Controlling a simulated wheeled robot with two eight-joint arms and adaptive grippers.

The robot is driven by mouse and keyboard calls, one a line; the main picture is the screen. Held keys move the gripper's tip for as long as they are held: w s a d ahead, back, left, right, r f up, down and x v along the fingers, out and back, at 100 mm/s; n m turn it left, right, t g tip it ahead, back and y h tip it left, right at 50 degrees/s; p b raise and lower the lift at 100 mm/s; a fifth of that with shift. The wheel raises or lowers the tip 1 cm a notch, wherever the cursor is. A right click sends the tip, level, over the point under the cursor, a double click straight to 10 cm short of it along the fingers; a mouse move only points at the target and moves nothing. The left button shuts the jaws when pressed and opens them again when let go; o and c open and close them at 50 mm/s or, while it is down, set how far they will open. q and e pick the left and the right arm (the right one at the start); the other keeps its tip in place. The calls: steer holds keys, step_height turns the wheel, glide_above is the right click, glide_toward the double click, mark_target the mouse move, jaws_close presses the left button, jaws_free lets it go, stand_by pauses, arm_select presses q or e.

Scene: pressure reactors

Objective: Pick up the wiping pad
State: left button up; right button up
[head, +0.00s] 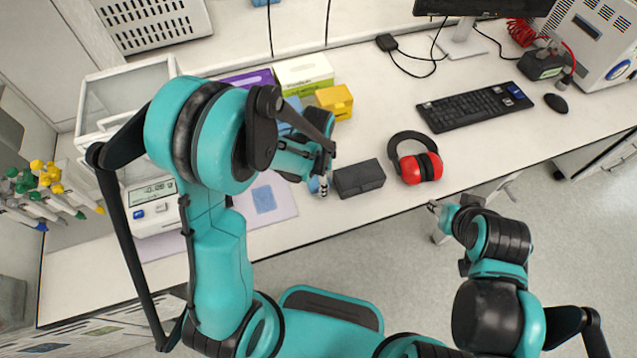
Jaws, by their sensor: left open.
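A flat blue pad (264,199), which looks like the wiping pad, lies on a pale lilac mat (282,212) at the front of the bench, left of centre. My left gripper (321,188) is open, to the right of the pad and apart from it, close to the left end of a black box. My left arm crosses in front of the mat's left part. My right gripper (437,208) is off the front edge of the bench, and its small fingertips do not show whether it is open or shut.
The black box (358,178) and red ear defenders (418,166) stand right of the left gripper. Behind are a yellow box (335,101), a green-white box (304,74), and further right a keyboard (475,107). A balance (154,210) stands left.

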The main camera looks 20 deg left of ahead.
arm_select(q)
steer(key=shift+r, duration=0.1)
steer(key=c, duration=1)
steer(key=shift+o, duration=0.2)
steer(key=shift+r, duration=0.1)
